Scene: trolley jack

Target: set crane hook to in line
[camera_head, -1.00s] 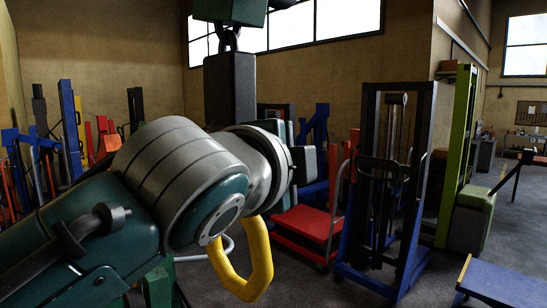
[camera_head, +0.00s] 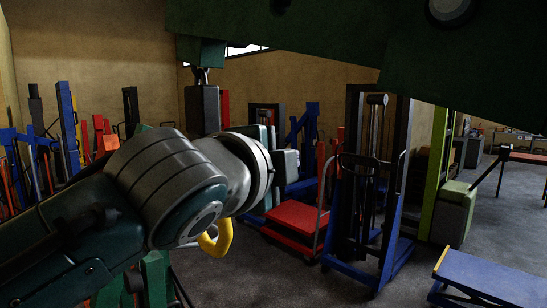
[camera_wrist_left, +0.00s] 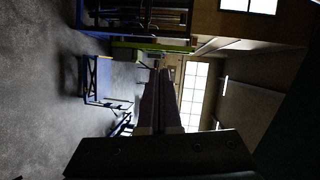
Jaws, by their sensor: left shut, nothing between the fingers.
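The crane hook (camera_head: 217,240) is yellow and hangs below a dark block (camera_head: 201,108) under a green crane part. In the head view my left arm covers its upper part, so only the lower curve shows. My left gripper (camera_head: 292,161) is to the right of the hook and block and appears nearer to me, with no contact visible. In the left wrist view its fingers (camera_wrist_left: 159,72) are together and empty, with the hook out of that picture. My right gripper is in neither view.
A large dark green beam (camera_head: 350,45) crosses the top of the head view. Behind stand a red trolley (camera_head: 296,218), a blue-and-black stacker (camera_head: 365,255) and a blue platform table (camera_head: 490,278). Open grey floor lies at the right.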

